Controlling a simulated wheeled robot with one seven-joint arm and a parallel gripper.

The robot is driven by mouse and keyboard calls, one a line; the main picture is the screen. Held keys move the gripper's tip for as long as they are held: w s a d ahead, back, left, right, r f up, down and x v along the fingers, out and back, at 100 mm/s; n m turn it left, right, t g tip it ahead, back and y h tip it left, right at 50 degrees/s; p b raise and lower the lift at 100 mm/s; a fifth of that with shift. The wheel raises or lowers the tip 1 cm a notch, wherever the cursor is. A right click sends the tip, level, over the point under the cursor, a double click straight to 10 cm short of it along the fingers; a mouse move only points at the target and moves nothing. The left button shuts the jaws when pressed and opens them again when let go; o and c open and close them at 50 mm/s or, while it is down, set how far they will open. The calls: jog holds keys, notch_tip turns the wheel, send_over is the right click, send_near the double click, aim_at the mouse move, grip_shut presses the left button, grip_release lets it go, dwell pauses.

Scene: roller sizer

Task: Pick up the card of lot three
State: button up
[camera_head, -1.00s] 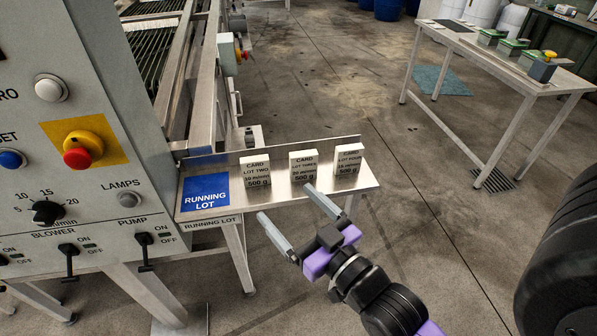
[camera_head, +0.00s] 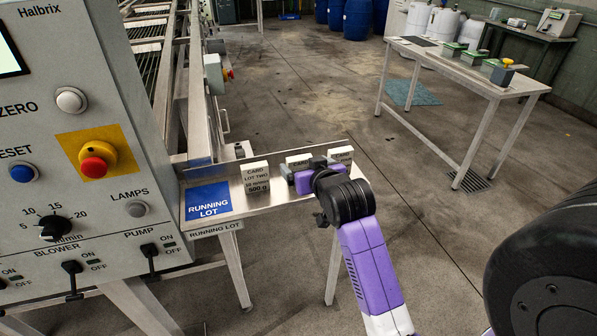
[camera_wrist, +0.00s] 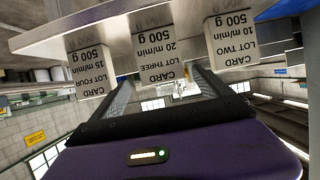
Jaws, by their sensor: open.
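The card of lot three is a white upright block with black print, standing in the middle of three cards on the steel shelf. In the head view only its top (camera_head: 298,160) shows, the rest being hidden by my gripper. In the wrist view, which is upside down, its printed face (camera_wrist: 168,50) lies between the two fingers. My gripper (camera_wrist: 165,80) is open and empty, with one finger towards each side of this card. How far the fingers reach along it I cannot tell.
The lot two card (camera_head: 255,178) stands to the left and the lot four card (camera_head: 341,153) close on the right. A blue running-lot plate (camera_head: 208,201) lies at the shelf's left. The control panel (camera_head: 75,140) rises left; a table (camera_head: 450,62) stands at the back right.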

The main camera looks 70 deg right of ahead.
jog(key=p+x, duration=0.1)
jog(key=x, duration=0.6)
jog(key=shift+w+f, duration=0.15)
jog(key=shift+w, duration=0.15)
jog(key=c, duration=1.5)
